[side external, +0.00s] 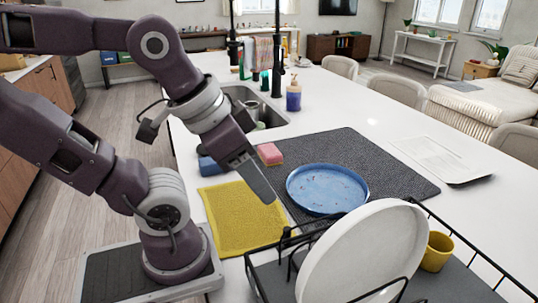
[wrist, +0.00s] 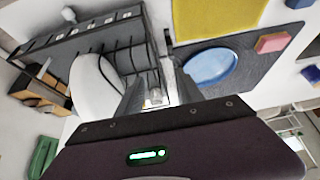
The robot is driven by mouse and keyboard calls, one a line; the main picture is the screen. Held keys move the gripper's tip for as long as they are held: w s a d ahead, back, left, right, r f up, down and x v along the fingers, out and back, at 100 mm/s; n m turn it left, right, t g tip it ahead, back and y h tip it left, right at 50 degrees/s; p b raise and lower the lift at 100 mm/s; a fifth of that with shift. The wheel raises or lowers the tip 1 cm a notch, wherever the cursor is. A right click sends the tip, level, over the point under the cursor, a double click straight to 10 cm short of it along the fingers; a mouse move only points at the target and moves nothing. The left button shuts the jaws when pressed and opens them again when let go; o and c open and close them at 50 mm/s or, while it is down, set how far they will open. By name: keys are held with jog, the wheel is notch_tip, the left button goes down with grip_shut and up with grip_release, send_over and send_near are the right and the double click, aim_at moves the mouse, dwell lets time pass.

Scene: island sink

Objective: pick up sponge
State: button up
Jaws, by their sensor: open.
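A pink sponge with a yellowish lower layer (side external: 270,154) lies at the far left part of the dark mat (side external: 395,175). It also shows in the wrist view at the upper right (wrist: 272,43). My gripper (side external: 270,196) is open and empty above the counter, nearer the camera than the pink sponge. In the wrist view its fingers (wrist: 158,85) point toward the dish rack side, away from the sponge.
A blue plate (side external: 328,187) lies on the mat. A yellow cloth (side external: 240,217) lies below my gripper. A black dish rack (side external: 462,270) holds a large white plate (side external: 362,255) and a yellow cup (side external: 437,251). The sink (side external: 275,122) and a soap bottle (side external: 293,95) are behind.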

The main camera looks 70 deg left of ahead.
jog(key=o, duration=0.6)
jog(key=w+a+r+n+g+y, duration=0.1)
jog(key=w+a+r+n, duration=0.25)
jog(key=w+a, duration=0.4)
jog(key=n+g, duration=0.4)
jog(key=n, duration=1)
send_over(270, 149)
jog(key=shift+y, duration=0.4)
jog(key=f, duration=1)
jog(key=d+f, duration=0.1)
jog(key=f, duration=0.5)
jog(key=shift+w, duration=0.15)
jog(key=shift+g, duration=0.3)
jog(key=f, duration=0.8)
jog(key=shift+s+a, duration=0.25)
jog(key=shift+a, duration=0.15)
